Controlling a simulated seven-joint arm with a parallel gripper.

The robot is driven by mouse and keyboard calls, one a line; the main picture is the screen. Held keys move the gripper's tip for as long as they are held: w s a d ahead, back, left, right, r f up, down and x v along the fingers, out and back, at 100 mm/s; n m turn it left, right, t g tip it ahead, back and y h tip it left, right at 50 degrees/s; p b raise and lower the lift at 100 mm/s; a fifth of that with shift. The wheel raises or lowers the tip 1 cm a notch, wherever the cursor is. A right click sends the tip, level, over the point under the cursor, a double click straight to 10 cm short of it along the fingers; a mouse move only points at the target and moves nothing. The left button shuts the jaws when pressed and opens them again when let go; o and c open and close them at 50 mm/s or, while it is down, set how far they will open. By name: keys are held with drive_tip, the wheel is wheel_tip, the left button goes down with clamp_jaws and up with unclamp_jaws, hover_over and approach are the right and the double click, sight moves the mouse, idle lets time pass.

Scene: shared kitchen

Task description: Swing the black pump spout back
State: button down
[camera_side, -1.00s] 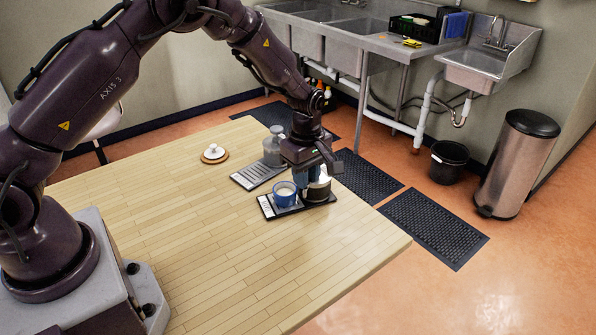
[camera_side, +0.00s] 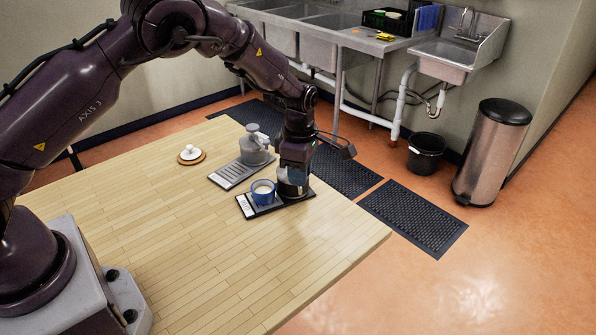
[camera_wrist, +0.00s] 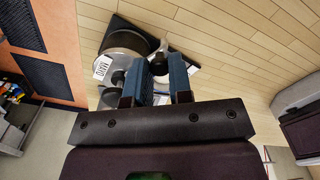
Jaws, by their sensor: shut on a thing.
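A pump jar (camera_side: 291,189) with a pale metallic body stands on a dark tray (camera_side: 304,193), mostly hidden under my gripper (camera_side: 293,172) in the side view. In the wrist view the jar (camera_wrist: 115,72) shows a white label and a grey round top. My gripper (camera_wrist: 159,80) has its two blue fingers shut at the jar's top. A dark piece, apparently the black pump spout (camera_wrist: 158,62), lies between the fingers; most of it is hidden. I cannot tell the spout's exact direction.
A blue cup (camera_side: 263,195) with pale contents stands on the same tray, left of the jar. A second jar (camera_side: 254,150) stands on another tray (camera_side: 229,176) behind. A white-knobbed wooden disc (camera_side: 191,156) lies further left. The table's front (camera_side: 210,270) is clear.

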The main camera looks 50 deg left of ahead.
drive_tip(key=c, duration=1)
unclamp_jaws()
wheel_tip(320, 180, up, 13)
